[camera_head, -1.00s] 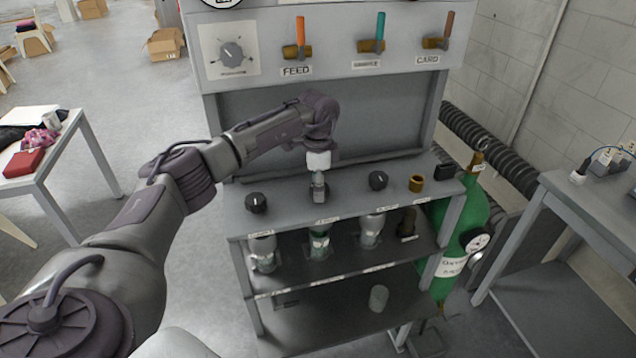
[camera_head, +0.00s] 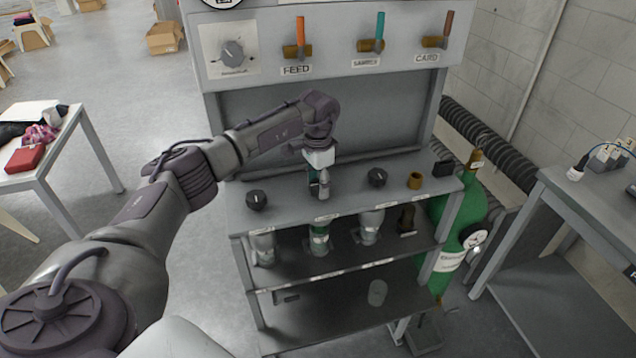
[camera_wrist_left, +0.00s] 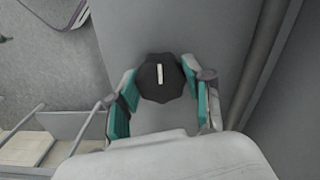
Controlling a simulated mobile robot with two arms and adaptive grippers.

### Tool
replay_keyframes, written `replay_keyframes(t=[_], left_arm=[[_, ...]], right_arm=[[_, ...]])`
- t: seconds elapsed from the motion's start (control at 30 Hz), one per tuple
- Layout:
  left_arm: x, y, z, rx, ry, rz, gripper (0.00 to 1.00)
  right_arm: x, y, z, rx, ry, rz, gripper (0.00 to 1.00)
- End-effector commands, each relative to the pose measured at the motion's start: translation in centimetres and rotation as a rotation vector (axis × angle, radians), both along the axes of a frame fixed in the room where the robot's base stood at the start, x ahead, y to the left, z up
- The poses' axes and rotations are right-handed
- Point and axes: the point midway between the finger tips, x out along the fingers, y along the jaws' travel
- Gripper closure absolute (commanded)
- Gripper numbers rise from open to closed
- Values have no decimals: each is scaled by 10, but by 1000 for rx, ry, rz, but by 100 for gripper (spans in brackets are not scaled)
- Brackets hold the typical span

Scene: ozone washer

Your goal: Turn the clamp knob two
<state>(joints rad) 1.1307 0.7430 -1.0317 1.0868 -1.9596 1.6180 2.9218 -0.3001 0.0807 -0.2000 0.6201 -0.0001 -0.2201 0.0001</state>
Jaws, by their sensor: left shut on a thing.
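The clamp knob two (camera_wrist_left: 160,77) is black and many-sided with a white pointer line. In the left wrist view it sits between the two teal-padded fingers of my left gripper (camera_head: 319,189), which is shut on it. The pointer line stands nearly upright in that view. In the head view the gripper points down at the middle of the grey shelf top (camera_head: 290,200) and hides this knob. My right gripper is not in view.
Another black knob (camera_head: 256,200) lies to the left on the same top and a third (camera_head: 377,177) to the right, beside a brass fitting (camera_head: 415,180). Glass jars (camera_head: 319,237) stand on the shelf below. A green cylinder (camera_head: 462,225) stands at the right.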

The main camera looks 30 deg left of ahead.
Motion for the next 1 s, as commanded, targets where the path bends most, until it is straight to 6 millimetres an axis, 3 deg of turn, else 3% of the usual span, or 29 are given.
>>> replay_keyframes(t=[0.2,0.23,0.37,0.73,1.0], left_arm=[[2,1,3,0,-8,5,84],[2,1,3,0,-8,5,48],[1,1,2,0,-7,4,26],[1,0,4,0,-3,1,24],[2,1,46,0,-7,2,24]], right_arm=[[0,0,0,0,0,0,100],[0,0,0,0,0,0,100],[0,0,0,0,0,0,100],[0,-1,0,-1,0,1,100],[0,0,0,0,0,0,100]])
